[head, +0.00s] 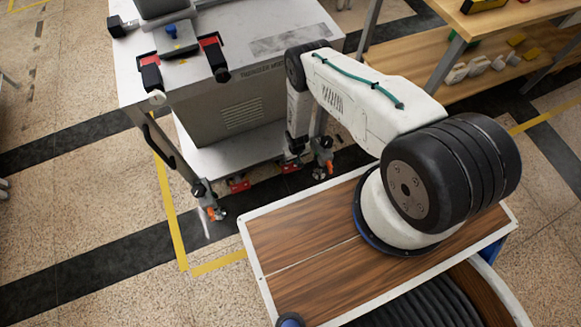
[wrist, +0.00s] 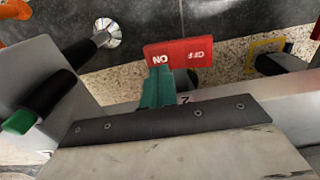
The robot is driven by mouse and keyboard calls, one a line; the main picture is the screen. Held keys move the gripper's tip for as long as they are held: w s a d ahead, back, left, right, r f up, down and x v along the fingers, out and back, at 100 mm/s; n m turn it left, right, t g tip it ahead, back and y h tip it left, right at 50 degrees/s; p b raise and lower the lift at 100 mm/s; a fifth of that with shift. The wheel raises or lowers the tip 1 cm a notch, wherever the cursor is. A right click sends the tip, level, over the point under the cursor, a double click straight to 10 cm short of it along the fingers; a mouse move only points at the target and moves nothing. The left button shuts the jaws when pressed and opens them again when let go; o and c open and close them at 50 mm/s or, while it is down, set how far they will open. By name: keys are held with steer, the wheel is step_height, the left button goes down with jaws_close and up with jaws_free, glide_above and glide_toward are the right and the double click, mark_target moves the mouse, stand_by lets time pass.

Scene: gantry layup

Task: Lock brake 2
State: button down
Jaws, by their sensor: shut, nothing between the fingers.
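A red brake pedal (wrist: 178,53) marked ON and OFF sits in the upper middle of the wrist view. Part of a figure 2 shows on the grey part (wrist: 185,98) below it. My gripper (wrist: 157,80), with teal fingers, is shut and empty. Its tips are at the lower edge of the pedal's ON end. I cannot tell whether they touch, or whether the pedal is pressed. In the head view my arm reaches down by the near right corner of the grey cart (head: 230,105), where my fingers cannot be made out.
In the wrist view a black rod with a silver end (wrist: 107,33) and a black bar with a green tip (wrist: 20,121) lie to the left. In the head view a yellow floor line (head: 164,205) runs left of the cart and a wooden bench (head: 515,30) stands at right.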

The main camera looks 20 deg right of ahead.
step_height(320, 180, up, 4)
steer(key=shift+r, duration=0.2)
stand_by(0.3)
stand_by(0.5)
